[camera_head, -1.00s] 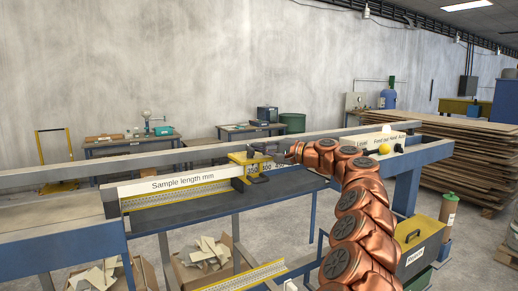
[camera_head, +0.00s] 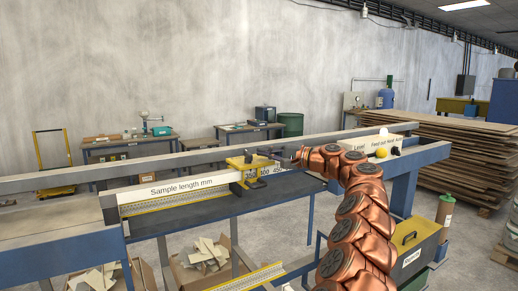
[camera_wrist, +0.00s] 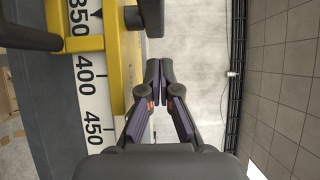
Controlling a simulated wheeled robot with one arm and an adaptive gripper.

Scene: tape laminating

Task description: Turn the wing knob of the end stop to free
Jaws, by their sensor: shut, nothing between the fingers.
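The yellow end stop (camera_head: 237,163) sits on the scale rail; it also shows at the upper left of the wrist view (camera_wrist: 112,60). A dark part at its top (camera_wrist: 151,16), partly cut off by the frame edge, looks like the wing knob. Another dark rounded part (camera_wrist: 28,36) projects on the stop's other side. My gripper (camera_wrist: 158,68) is shut and empty, its dark fingertips together. The fingertips are apart from the knob, a short gap below it in the wrist view. In the head view my gripper (camera_head: 276,152) is just right of the stop.
The white scale (camera_wrist: 92,100) reads 350, 400 and 450 beside the stop. A "Sample length mm" board (camera_head: 180,187) lies to the left. A control box with a yellow button (camera_head: 381,153) stands right of my arm. Long rails run along the bench.

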